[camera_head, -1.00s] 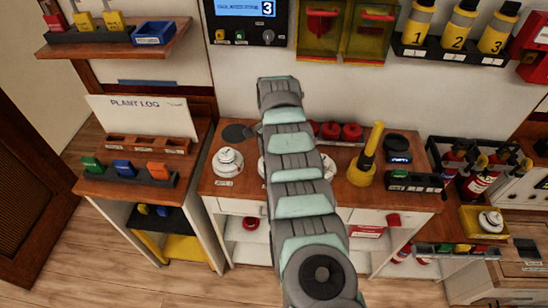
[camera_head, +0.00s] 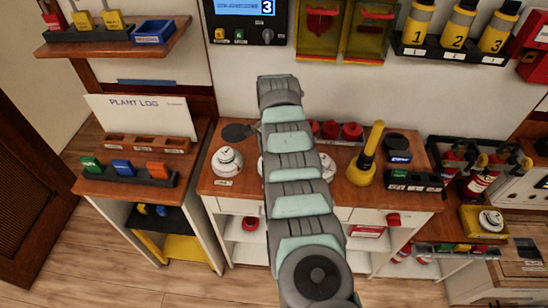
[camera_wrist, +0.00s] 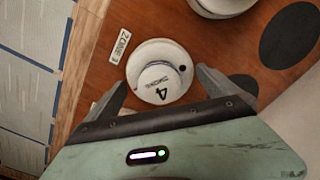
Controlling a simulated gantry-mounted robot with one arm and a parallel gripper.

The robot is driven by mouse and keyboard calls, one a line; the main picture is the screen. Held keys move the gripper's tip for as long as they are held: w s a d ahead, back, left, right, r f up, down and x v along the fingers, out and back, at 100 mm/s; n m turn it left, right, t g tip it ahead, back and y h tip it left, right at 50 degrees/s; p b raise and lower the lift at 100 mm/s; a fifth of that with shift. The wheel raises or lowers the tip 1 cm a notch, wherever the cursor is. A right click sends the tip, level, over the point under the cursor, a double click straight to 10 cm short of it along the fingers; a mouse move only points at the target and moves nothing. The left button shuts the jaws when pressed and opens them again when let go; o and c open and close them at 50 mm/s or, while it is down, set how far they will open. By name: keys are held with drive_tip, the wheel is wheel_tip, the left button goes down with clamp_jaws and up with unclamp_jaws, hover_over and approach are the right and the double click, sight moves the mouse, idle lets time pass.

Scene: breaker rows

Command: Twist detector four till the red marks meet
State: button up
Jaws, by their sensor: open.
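In the wrist view, a round white detector (camera_wrist: 158,82) marked 4 and SMOKE sits on a white base on the wooden top. My gripper (camera_wrist: 161,85) is open, with one finger on each side of this detector. I cannot tell whether the fingers touch it. In the head view my own arm hides the gripper and most of the middle detectors. One white detector (camera_head: 227,160) shows left of the arm, and part of another (camera_head: 328,166) shows right of it.
A ZONE 3 label (camera_wrist: 119,47) lies beside the detector in the wrist view. A dark disc (camera_wrist: 290,35) lies to the right. On the bench stand red caps (camera_head: 351,131) and a yellow tool (camera_head: 366,160). A yellow tray (camera_head: 470,224) holds another detector at the right.

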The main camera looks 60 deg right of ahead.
wheel_tip(320, 180, up, 12)
idle(0.4)
